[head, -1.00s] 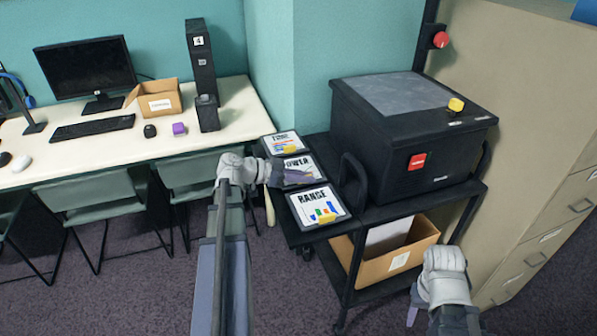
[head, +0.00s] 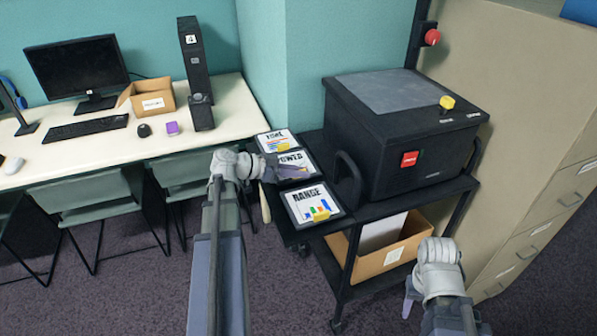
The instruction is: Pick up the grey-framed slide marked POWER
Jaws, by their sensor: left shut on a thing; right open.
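The grey-framed slide marked POWER (head: 297,160) is the middle one of three slides on the side shelf of the black cart; its lettering is blurred now but read POWER a second ago. My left gripper (head: 280,172) reaches over its left side and is shut on it, hiding part of its face. The slide looks level, at or just above the shelf; I cannot tell which. My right gripper (head: 410,298) is open and empty, low in front of the cart.
The RANGE slide (head: 314,207) lies nearer and another slide (head: 274,137) lies behind, both close by. A cardboard box (head: 395,257) sits on the lower shelf.

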